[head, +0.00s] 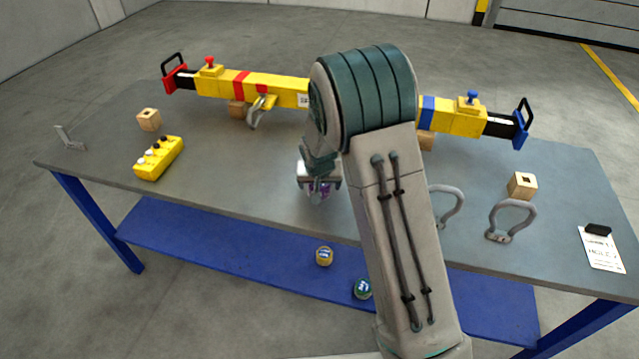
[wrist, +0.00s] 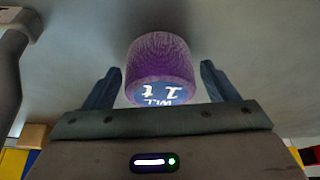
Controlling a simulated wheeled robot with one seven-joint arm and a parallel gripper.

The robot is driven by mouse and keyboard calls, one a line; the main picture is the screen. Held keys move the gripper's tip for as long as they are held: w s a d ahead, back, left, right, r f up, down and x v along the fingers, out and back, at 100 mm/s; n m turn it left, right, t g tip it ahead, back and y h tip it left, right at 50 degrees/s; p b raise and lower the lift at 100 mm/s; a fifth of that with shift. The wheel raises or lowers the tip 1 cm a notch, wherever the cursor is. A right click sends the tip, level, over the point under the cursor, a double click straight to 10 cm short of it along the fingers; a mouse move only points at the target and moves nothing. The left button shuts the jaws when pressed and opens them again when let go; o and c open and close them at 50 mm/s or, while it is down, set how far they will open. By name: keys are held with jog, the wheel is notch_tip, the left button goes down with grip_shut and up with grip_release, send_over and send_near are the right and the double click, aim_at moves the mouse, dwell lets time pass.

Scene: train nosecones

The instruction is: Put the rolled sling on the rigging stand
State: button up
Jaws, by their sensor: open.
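A purple rolled sling (wrist: 158,58) with a white-on-blue "WLL 1 t" label shows in the wrist view, between my gripper's two fingers (wrist: 158,86). Gaps show on both sides, so the fingers are open around it. In the head view my gripper (head: 320,186) points down over the front middle of the grey bench top (head: 235,190), with a bit of the purple sling (head: 321,190) below it. My arm hides part of the bench. I cannot tell for sure which thing is the rigging stand; the bench has blue legs and a blue lower shelf (head: 220,240).
A tan roll (head: 325,256) and a green roll (head: 362,288) sit on the lower shelf. A yellow beam (head: 275,88) lies along the bench's back. A yellow control box (head: 158,158), wooden blocks (head: 522,185), shackles (head: 511,220) and a card (head: 601,250) are around it.

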jog(key=v, duration=1.1)
jog(key=s+d+r, duration=0.3)
jog(key=s, duration=0.6)
jog(key=s+d+r+g, duration=0.1)
jog(key=s+d+r, duration=0.1)
jog(key=s, duration=0.6)
jog(key=s+d+r, duration=0.3)
jog(key=s+d, duration=0.2)
jog(key=s, duration=0.4)
jog(key=shift+s+r+n+g+b, duration=0.3)
jog(key=shift+s+n+g+b, duration=0.05)
jog(key=shift+n+g+b, duration=0.05)
jog(key=shift+d, duration=0.1)
